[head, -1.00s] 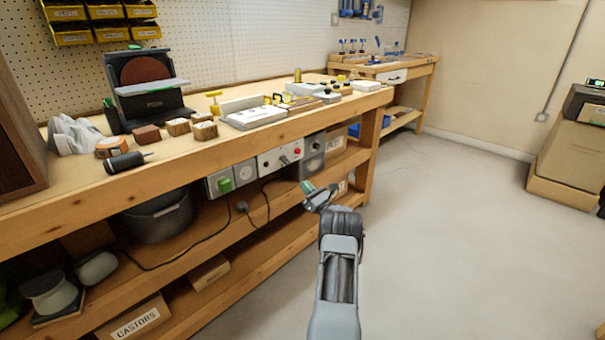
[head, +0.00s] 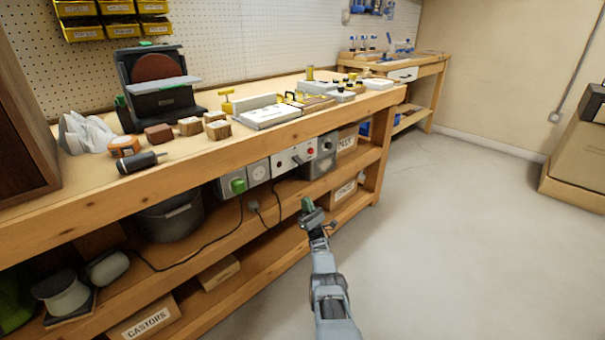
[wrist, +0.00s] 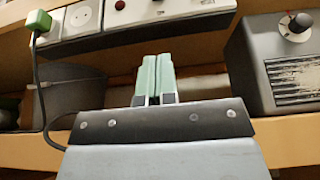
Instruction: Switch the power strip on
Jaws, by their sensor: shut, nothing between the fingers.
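The power strip (head: 259,172) is fixed under the front edge of the bench top, with a grey socket part and a white panel (head: 283,162). A green plug (head: 238,186) sits in its left socket, and the socket to its right is empty. The white panel carries a red button (head: 310,151) and a dark switch lever (head: 297,159). In the wrist view the strip (wrist: 80,18) crosses the top, its upper part cut off. My gripper (head: 307,205) is below and in front of the strip, apart from it. Its green fingers (wrist: 155,80) are shut and empty.
A shelf with a pot (head: 170,218), cables and cartons lies below. The bench top above holds a sander (head: 160,90) and several blocks.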

